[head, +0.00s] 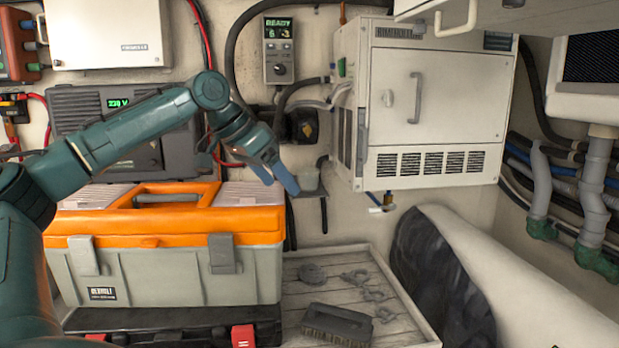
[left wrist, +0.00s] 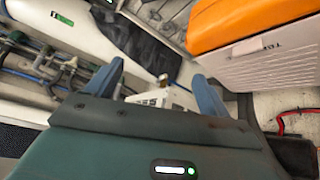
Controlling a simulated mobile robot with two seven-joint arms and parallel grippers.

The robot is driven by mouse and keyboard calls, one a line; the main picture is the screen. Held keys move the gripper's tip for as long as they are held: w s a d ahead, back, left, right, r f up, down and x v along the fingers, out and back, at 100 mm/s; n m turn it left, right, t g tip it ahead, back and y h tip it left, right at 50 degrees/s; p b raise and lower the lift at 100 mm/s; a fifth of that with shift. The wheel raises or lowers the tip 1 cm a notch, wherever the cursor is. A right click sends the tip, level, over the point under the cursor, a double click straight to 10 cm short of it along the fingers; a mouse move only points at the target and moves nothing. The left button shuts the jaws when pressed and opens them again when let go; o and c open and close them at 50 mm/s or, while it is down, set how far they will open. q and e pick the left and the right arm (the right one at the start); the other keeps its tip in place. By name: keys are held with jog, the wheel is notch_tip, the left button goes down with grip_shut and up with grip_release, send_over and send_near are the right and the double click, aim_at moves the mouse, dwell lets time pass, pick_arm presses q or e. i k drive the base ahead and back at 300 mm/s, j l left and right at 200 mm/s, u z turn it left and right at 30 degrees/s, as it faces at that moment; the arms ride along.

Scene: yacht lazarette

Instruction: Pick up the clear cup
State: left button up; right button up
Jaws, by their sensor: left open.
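My right gripper is not in view.
A toolbox with orange lid (head: 165,240) stands below my left arm. A white cabinet (head: 430,105) juts out at the right. A slatted tray (head: 345,290) below holds a brush (head: 338,322) and shackles. Hoses and a controller (head: 279,50) are on the wall above.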

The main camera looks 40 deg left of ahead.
aim_at(308, 177)
jog(key=i+j, duration=0.3)
jog(key=j, duration=0.15)
jog(key=i+j, duration=0.3)
jog(key=j, duration=0.15)
